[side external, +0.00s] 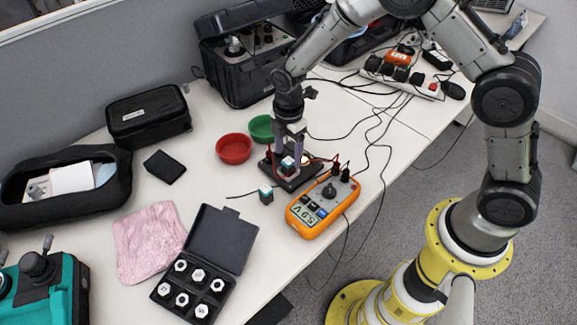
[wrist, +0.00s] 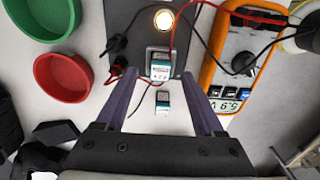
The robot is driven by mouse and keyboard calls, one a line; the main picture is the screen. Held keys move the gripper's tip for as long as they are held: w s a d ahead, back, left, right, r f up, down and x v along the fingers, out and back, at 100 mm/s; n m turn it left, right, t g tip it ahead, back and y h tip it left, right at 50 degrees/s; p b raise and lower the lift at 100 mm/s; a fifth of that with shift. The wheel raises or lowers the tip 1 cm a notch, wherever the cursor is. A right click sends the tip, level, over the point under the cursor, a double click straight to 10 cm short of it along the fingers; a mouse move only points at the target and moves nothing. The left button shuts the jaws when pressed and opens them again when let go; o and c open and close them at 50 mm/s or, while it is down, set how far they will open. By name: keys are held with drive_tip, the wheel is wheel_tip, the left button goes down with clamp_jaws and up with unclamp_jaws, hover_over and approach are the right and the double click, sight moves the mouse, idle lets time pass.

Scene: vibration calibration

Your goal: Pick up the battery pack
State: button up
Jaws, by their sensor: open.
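Two small dark blocks with teal-and-white labels look like battery packs; I cannot tell which one the task names. One battery block (side external: 288,165) sits on a black plate (side external: 308,177), and it also shows in the wrist view (wrist: 160,62). The other block (side external: 266,195) lies on the white table, nearer the camera, with a thin black lead beside it; it also shows in the wrist view (wrist: 163,103). My gripper (side external: 287,155) is open and points down over the plate. In the wrist view its fingertips (wrist: 160,75) lie left and right of the block on the plate. Contact cannot be told.
An orange multimeter (side external: 303,220) stands close on the right, with red and black leads (wrist: 222,20) running across the plate. Red (side external: 234,148) and green (side external: 261,128) bowls are behind left. An open black case (side external: 222,240) with several hex pieces and a pink cloth (side external: 150,240) lie left.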

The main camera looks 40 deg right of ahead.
sight(288, 160)
drive_tip(key=shift+f, duration=1.55)
drive_tip(key=shift+c, duration=0.2)
clamp_jaws()
